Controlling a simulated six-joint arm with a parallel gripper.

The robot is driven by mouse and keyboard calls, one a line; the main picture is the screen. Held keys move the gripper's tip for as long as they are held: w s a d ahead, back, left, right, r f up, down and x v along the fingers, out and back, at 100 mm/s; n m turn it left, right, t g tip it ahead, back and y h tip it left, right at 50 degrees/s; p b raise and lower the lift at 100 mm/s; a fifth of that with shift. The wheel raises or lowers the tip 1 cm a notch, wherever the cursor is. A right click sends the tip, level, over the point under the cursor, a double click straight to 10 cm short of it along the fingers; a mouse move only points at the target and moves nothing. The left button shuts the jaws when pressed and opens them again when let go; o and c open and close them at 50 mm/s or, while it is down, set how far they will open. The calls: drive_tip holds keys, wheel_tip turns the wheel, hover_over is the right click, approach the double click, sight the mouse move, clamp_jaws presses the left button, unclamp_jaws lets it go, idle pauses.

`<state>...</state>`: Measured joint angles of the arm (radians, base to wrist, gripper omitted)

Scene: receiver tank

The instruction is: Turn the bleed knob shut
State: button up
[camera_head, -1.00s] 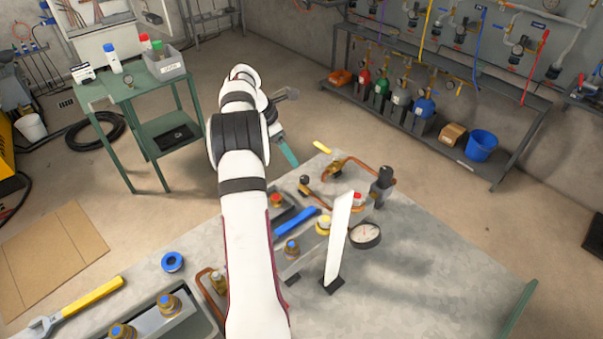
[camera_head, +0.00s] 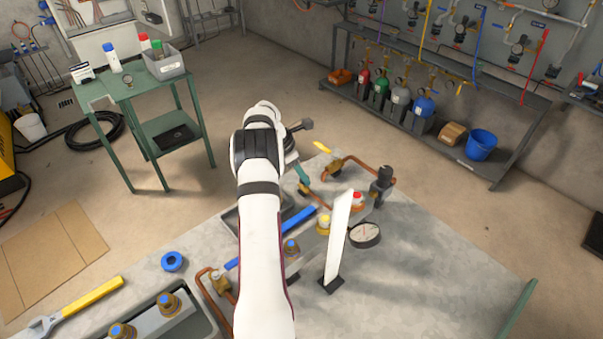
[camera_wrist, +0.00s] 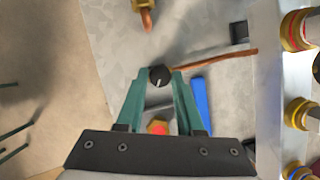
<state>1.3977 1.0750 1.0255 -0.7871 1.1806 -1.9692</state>
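A small round black knob with a pale pointer line (camera_wrist: 159,77) shows between the fingertips in the wrist view; it appears to be the bleed knob. It sits at the end of a copper pipe (camera_wrist: 215,63). My gripper (camera_wrist: 159,73) has two teal fingers, spread with a narrow gap on each side of the knob. I cannot tell whether the tips are level with the knob or above it. In the head view my gripper (camera_head: 302,186) points down at the bench's far part, and the knob is hidden there.
A blue bar (camera_head: 297,222) and a red part (camera_wrist: 157,127) lie near the gripper. A white upright plate (camera_head: 339,240), a gauge (camera_head: 365,235) and brass valves (camera_wrist: 299,28) stand to the right. A yellow-handled wrench (camera_head: 92,297) lies at left. The bench's right part is clear.

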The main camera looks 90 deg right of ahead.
clamp_jaws()
drive_tip(key=m+y, duration=0.1)
drive_tip(key=m, duration=0.1)
drive_tip(key=m+y, duration=0.1)
drive_tip(key=m, duration=0.1)
drive_tip(key=shift+d+m, duration=0.2)
drive_tip(key=shift+m, duration=0.1)
drive_tip(key=o, duration=0.7)
unclamp_jaws()
drive_tip(key=shift+w+r, duration=0.1)
drive_tip(key=shift+v, duration=3.65)
drive_tip(key=shift+w+a, duration=0.1)
